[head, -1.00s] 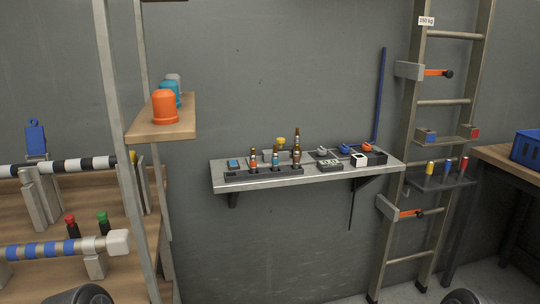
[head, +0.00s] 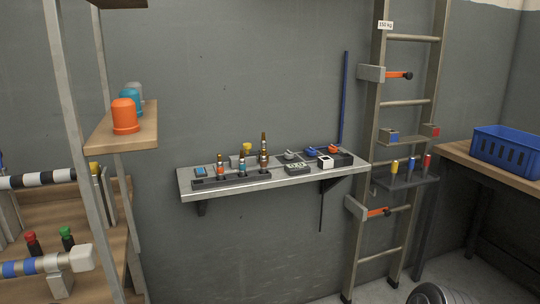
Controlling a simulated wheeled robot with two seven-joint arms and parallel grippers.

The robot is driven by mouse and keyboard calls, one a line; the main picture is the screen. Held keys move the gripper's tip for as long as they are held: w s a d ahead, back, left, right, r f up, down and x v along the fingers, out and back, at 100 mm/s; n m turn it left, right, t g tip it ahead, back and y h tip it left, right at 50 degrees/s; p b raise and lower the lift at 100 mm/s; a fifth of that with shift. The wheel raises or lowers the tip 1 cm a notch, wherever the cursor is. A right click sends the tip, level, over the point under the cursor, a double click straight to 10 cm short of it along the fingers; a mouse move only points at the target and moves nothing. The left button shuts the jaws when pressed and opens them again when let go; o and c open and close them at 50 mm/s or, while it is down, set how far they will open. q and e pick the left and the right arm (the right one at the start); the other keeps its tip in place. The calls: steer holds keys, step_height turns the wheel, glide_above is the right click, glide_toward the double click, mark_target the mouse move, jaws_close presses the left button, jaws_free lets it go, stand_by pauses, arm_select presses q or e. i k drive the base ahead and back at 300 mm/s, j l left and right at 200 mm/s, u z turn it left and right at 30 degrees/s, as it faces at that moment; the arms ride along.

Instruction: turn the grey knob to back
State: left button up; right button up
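The grey knob (head: 289,154) sits toward the back of the wall shelf (head: 225,193), right of the middle, with a blue knob (head: 311,151) and an orange-red knob (head: 333,148) to its right. It is too small to tell which way its pointer faces. My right gripper's fingers do not show; only a rounded dark part of mine is at the bottom right edge. My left gripper is not in view.
A ladder (head: 367,165) leans at the right, beside a table with a blue crate (head: 505,150). A shelving rack (head: 80,130) stands at the left.

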mark_target(288, 154)
steer(key=z, duration=1.35)
steer(key=i+j, duration=0.2)
steer(key=i, duration=0.2)
steer(key=i+j, duration=0.2)
steer(key=i, duration=0.15)
steer(key=i+j, duration=0.15)
steer(key=i, duration=0.25)
